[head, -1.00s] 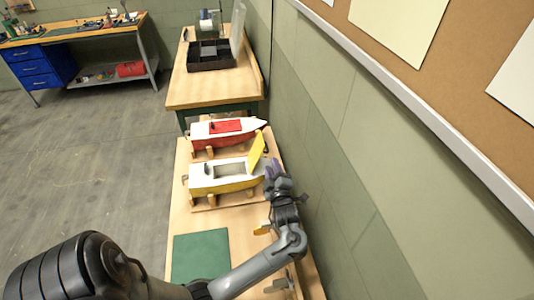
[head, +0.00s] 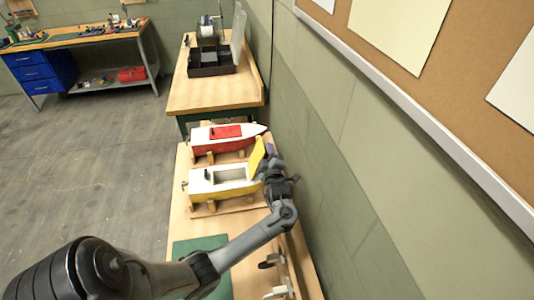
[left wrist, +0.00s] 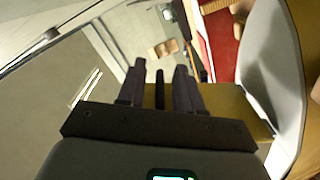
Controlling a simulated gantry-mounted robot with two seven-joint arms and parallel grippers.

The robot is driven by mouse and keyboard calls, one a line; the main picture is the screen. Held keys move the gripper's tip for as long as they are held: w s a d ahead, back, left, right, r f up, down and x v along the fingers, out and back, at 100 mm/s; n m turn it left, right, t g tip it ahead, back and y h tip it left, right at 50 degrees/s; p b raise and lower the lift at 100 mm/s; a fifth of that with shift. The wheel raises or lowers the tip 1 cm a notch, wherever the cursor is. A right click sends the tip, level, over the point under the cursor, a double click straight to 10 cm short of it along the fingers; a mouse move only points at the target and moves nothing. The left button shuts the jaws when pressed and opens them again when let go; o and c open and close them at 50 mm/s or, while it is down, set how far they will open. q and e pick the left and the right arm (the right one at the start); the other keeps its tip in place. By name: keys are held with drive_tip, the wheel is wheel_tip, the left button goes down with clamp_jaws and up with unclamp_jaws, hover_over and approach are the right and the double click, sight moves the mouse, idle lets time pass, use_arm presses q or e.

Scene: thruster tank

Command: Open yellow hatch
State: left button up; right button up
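The yellow hatch (head: 257,157) stands raised and tilted at the right end of the yellow-and-white boat (head: 222,190). A pale recess (head: 230,173) shows open in the boat's deck to its left. My left gripper (head: 269,153) is just right of the hatch, close to it; contact cannot be told. In the left wrist view the fingers (left wrist: 160,75) are apart, with a narrow dark piece between them. A yellow surface (left wrist: 235,103) shows behind and right of the fingers, beside the white hull. My right gripper is not in view.
A red-and-white boat (head: 227,138) sits on a wooden stand just behind. The wall (head: 330,190) is close on the right. A green mat (head: 205,245) lies partly under my arm. Small fittings (head: 272,260) stand at the bench's right side.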

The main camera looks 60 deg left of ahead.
use_arm(q)
clamp_jaws()
idle(0.3)
drive_tip(key=shift+s+a+r+n+b, duration=0.2)
drive_tip(key=shift+s+r+n+b, duration=0.3)
drive_tip(key=shift+s+n, duration=0.4)
drive_tip(key=shift+a+r+n, duration=0.1)
drive_tip(key=shift+r+n, duration=0.1)
drive_tip(key=shift+n, duration=0.1)
